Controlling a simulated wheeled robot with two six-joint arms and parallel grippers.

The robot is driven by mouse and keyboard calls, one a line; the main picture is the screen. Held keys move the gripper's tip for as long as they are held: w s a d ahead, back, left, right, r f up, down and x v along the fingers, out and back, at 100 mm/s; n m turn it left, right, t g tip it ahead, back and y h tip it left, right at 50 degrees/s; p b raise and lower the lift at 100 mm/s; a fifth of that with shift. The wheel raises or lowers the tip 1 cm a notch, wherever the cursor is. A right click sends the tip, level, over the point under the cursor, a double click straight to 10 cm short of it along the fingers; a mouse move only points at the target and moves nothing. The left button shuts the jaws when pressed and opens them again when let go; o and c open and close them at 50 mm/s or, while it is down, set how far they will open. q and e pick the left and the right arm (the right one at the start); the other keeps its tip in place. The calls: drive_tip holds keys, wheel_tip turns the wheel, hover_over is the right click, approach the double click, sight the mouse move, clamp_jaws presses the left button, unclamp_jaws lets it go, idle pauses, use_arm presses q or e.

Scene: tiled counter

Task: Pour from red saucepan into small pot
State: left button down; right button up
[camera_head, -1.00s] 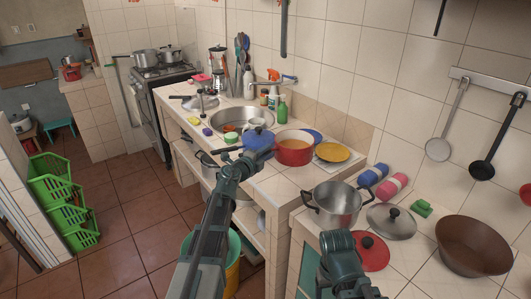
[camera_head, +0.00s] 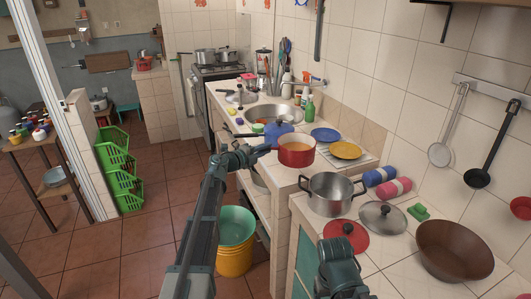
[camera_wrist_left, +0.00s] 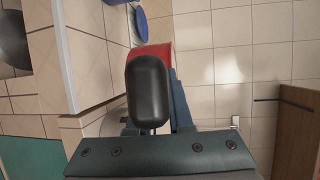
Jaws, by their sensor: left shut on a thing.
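The red saucepan (camera_head: 297,153) holds an orange-brown content and looks about level. My left gripper (camera_head: 266,149) is shut on its handle, at the pan's left. In the left wrist view the black handle (camera_wrist_left: 149,85) lies between the fingers, with the red pan wall (camera_wrist_left: 160,52) behind it. Whether the pan touches the counter is unclear. The small pot (camera_head: 331,197), silver with two dark handles and no lid on it, stands upright on the near counter, in front and to the right of the saucepan. My right arm shows at the bottom, but its fingers cannot be made out.
A blue pot (camera_head: 278,135) stands behind the saucepan. Yellow (camera_head: 346,150) and blue (camera_head: 325,135) plates lie to its right. Yellow and green buckets (camera_head: 236,240) stand on the floor.

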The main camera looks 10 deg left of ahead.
sight(281, 149)
use_arm(q)
drive_tip(key=shift+s+a, duration=0.1)
drive_tip(key=shift+s, duration=0.1)
drive_tip(key=s+d+r+m+p, duration=0.1)
drive_tip(key=d, duration=0.1)
drive_tip(key=s+d+r+m+p, duration=0.1)
drive_tip(key=d, duration=0.1)
drive_tip(key=s+d+r+m+y+p, duration=0.1)
drive_tip(key=d+m, duration=0.1)
drive_tip(key=d, duration=0.1)
drive_tip(key=shift+s+r+t, duration=0.15)
drive_tip(key=shift+s+t, duration=0.1)
drive_tip(key=shift+t, duration=0.05)
idle(0.6)
idle(0.4)
